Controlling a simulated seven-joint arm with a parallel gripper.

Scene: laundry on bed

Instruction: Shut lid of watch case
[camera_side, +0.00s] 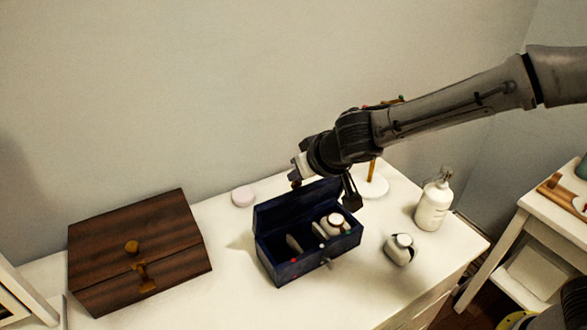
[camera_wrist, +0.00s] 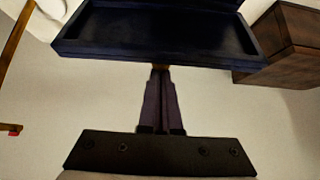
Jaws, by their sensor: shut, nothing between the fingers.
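The dark blue watch case (camera_side: 300,262) stands on the white dresser with its lid (camera_side: 290,208) open and raised at the back. Inside are dividers and a watch on a pale cushion (camera_side: 332,224) at the right end. My gripper (camera_side: 351,200) is at the right end of the raised lid, pointing down, partly hidden in the side view. In the wrist view my gripper (camera_wrist: 160,70) is shut and empty, its fingertips close to the edge of the dark blue lid (camera_wrist: 160,30). I cannot tell whether they touch.
A brown wooden box (camera_side: 140,250) stands left of the case. A watch on a cushion (camera_side: 399,249) and a white pump bottle (camera_side: 433,204) stand to the right. A pale round item (camera_side: 242,196) lies by the wall. The dresser front is clear.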

